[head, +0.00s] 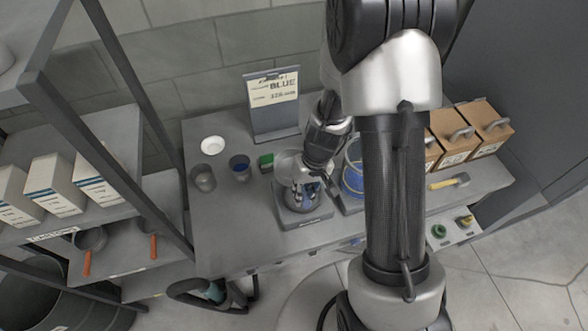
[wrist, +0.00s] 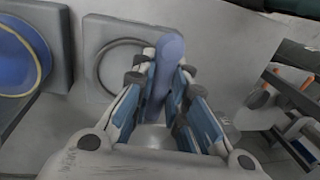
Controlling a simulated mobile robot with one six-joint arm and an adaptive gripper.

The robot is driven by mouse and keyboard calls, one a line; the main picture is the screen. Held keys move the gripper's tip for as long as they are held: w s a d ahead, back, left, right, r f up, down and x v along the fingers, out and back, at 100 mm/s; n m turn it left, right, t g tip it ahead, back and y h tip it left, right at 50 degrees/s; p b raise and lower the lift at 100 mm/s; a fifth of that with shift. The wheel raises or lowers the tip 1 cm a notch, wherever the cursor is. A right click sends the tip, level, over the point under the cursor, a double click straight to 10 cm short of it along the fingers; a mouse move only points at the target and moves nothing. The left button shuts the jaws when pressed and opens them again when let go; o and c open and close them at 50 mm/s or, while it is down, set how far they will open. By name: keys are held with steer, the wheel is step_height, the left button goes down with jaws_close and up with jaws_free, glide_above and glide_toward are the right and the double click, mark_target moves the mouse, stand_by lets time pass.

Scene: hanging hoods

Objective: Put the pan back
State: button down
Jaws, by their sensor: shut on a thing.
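My gripper (head: 304,190) is low over the workbench. In the wrist view my gripper (wrist: 160,85) is shut on a blue-grey, handle-like thing (wrist: 170,55) with a rounded end. What it joins is hidden, so I cannot tell whether it is part of the pan. A square grey plate (wrist: 95,30) with a ring on it lies beside the fingertips; it also shows below my gripper in the head view (head: 305,221). Two small dark pans with orange handles, one left (head: 90,238) and one right (head: 149,222), are on the shelf at left.
A blue round vessel (head: 352,180), partly behind my arm, stands right of my gripper; it shows at left in the wrist view (wrist: 14,60). Cups (head: 203,178), a white dish (head: 213,145) and a sign (head: 272,105) stand left and behind. Boxes (head: 485,130) stand at right.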

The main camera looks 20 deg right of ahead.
steer(key=s+d+f+b, duration=0.2)
steer(key=s+f, duration=0.1)
steer(key=f, duration=0.3)
steer(key=shift+s+f+b, duration=0.3)
steer(key=shift+b, duration=0.05)
steer(key=shift+b, duration=0.5)
stand_by(1.3)
steer(key=shift+f, duration=0.15)
steer(key=shift+f+b, duration=1.25)
steer(key=shift+b, duration=0.3)
steer(key=c, duration=1.5)
jaws_free()
steer(key=shift+r, duration=0.1)
